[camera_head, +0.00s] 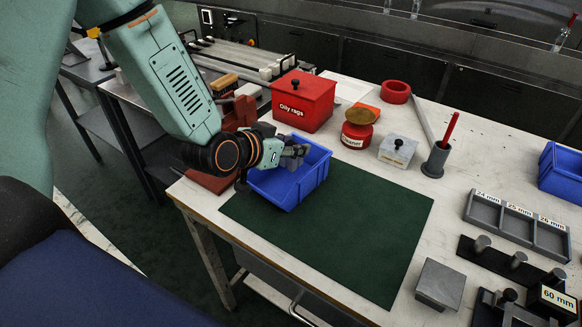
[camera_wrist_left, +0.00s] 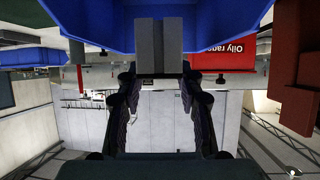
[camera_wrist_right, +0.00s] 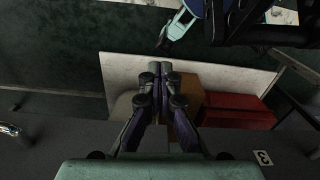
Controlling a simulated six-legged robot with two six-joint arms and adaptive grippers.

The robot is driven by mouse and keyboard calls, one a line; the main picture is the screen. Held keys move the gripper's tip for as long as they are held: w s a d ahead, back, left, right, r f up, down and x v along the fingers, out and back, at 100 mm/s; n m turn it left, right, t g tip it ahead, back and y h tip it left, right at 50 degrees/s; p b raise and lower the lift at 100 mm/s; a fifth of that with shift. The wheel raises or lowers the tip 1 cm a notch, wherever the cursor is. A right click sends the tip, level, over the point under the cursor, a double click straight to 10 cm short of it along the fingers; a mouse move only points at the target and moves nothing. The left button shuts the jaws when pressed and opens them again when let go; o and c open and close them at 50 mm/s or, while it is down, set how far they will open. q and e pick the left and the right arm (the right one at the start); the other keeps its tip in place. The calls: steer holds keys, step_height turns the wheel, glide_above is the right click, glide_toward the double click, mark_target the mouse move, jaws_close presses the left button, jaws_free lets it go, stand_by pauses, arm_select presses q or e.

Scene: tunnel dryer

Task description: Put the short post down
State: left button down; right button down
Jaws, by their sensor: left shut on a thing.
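In the head view the post is hard to make out among the fingers. Whether it touches the bin cannot be told. My right gripper (camera_wrist_right: 162,72) shows only in the right wrist view, with its fingertips together and nothing clearly between them.
Behind the bin stand a red oily rags box (camera_head: 303,102), a red cleaner can (camera_head: 357,131) and a grey block with a knob (camera_head: 397,150). A labelled tray (camera_head: 515,226), a grey block (camera_head: 440,284) and a rack of pegs (camera_head: 510,264) are at right. Most of the mat is clear.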

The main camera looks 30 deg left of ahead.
mark_target(285, 164)
arm_select(q)
steer(key=shift+a+f, duration=0.1)
steer(key=shift+f, duration=0.65)
step_height(285, 164, down, 3)
steer(key=shift+s+r+b, duration=0.1)
steer(key=shift+b, duration=0.6)
steer(key=shift+f, duration=0.35)
steer(key=shift+w, duration=0.2)
steer(key=shift+s, duration=0.15)
steer(key=c, duration=1.3)
jaws_free()
steer(key=shift+f, duration=0.1)
steer(key=o, duration=0.4)
steer(key=shift+o, duration=0.3)
